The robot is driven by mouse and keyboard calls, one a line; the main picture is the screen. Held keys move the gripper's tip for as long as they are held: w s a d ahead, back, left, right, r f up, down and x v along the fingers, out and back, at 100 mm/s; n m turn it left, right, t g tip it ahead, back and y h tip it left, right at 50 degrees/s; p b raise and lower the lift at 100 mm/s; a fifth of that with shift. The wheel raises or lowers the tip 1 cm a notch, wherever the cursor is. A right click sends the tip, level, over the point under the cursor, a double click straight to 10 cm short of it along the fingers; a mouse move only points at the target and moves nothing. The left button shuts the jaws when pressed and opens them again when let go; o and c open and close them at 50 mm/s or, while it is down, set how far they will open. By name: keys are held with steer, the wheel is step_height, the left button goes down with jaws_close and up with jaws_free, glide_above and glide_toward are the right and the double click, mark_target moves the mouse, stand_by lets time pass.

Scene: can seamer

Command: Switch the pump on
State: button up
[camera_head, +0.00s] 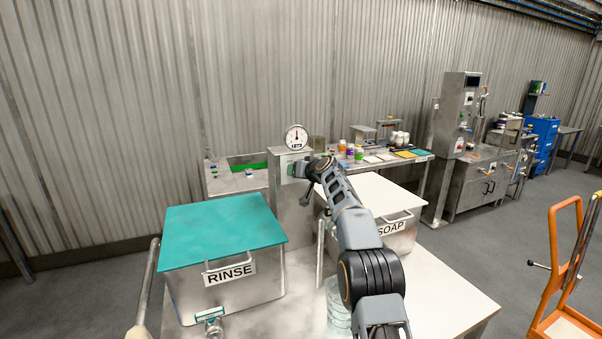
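A steel box column (291,205) stands between the RINSE and SOAP tanks, with a round dial gauge (296,137) on top. I cannot tell for certain that this column is the pump. A small greenish panel or switch (290,170) shows on its front face. My arm reaches forward over the table, and my gripper (303,170) is at the column's upper front, close to that panel. Whether it touches is unclear. The fingers are small and partly hidden by my wrist, so I cannot see whether they are open or what the switch position is.
The RINSE tank (225,293) has a teal lid (222,230); the SOAP tank (398,238) has a white lid (382,193). Both flank the column on a pale table (455,296). A bench with bottles (358,152) stands behind. An orange trolley (557,270) is at right.

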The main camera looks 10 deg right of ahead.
steer(key=b+v, duration=0.6)
steer(key=v, duration=0.6)
